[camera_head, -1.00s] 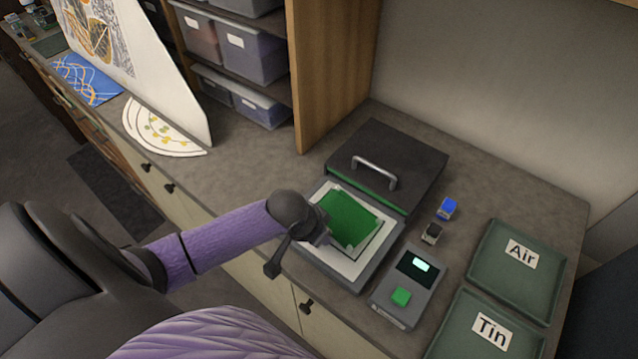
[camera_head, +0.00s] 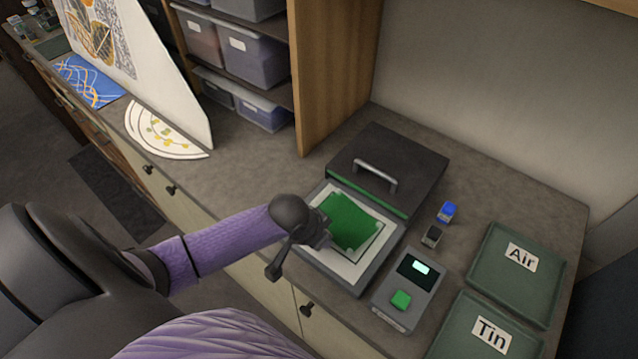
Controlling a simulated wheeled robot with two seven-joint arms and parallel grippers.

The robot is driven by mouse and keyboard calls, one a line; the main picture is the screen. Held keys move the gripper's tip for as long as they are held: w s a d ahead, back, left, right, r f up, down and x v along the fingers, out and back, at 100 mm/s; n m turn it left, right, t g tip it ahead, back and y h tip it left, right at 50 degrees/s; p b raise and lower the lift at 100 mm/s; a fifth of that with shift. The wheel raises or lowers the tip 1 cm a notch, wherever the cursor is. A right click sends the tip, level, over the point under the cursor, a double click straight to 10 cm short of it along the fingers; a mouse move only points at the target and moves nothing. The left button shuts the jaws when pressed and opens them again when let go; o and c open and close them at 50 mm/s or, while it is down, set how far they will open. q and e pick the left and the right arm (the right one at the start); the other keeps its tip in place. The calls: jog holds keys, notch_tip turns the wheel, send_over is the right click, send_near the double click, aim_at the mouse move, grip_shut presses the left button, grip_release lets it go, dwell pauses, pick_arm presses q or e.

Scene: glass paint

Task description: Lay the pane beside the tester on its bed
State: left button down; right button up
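The green pane (camera_head: 352,222) lies over the white bed (camera_head: 342,271) of the grey tester, inside a dark outline and slightly turned against it. Whether it rests flat or is held just above the bed is hard to tell. The tester's dark lid (camera_head: 415,165) with a metal handle stands open behind the bed. My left gripper (camera_head: 318,240) is at the pane's left corner, over the bed's left edge. Its fingertips are partly hidden by the wrist, so their opening does not show. My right gripper is not in view.
A control box (camera_head: 408,291) with a lit screen and a green button stands right of the bed. A blue block (camera_head: 446,212) and a dark block (camera_head: 432,236) are behind it. Trays marked Air (camera_head: 510,285) and Tin (camera_head: 458,345) are at the right. The counter left of the lid is clear.

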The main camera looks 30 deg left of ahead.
pick_arm(q)
jog(key=shift+f, duration=0.2)
dwell(0.3)
jog(key=shift+r+p, duration=0.1)
jog(key=shift+p, duration=0.3)
jog(key=shift+f, duration=0.2)
jog(key=shift+f, duration=0.15)
dwell(0.6)
jog(key=shift+c, duration=1.5)
grip_release()
